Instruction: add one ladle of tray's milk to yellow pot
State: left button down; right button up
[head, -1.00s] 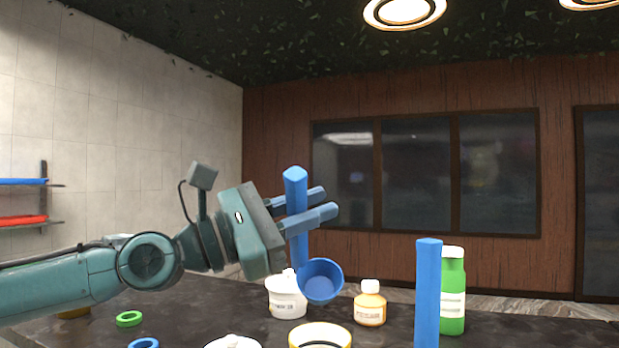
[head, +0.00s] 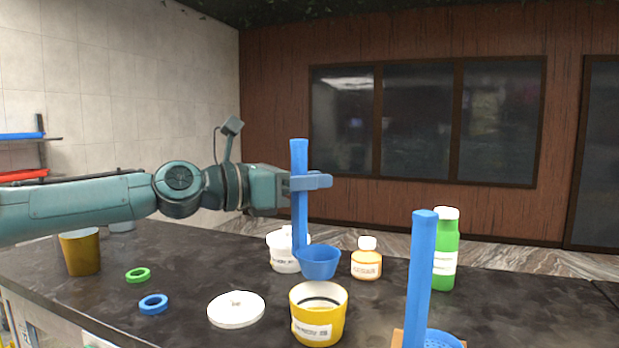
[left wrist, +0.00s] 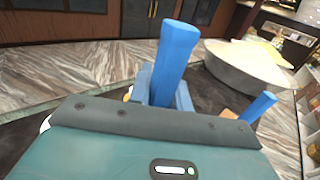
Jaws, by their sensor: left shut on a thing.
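My left gripper (head: 312,181) is shut on the handle of a blue ladle (head: 299,160). The handle stands nearly upright and the bowl (head: 319,264) hangs at its lower end, opening upward; its contents cannot be seen. The ladle also shows in the left wrist view (left wrist: 175,55). In the head view, the ladle bowl appears just beyond and above the pot's far rim. No tray of milk can be made out. My right gripper is not in view.
A white jar (head: 281,258), an orange-labelled bottle (head: 366,265) and a green bottle (head: 445,250) stand behind. A white lid (head: 236,310) lies left of the pot. Green (head: 138,275) and blue (head: 153,304) rings and a mustard cup (head: 80,255) are further left. Another blue handle (head: 421,280) rises at right.

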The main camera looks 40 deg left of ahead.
pick_arm(q)
jog(key=shift+r, duration=2.05)
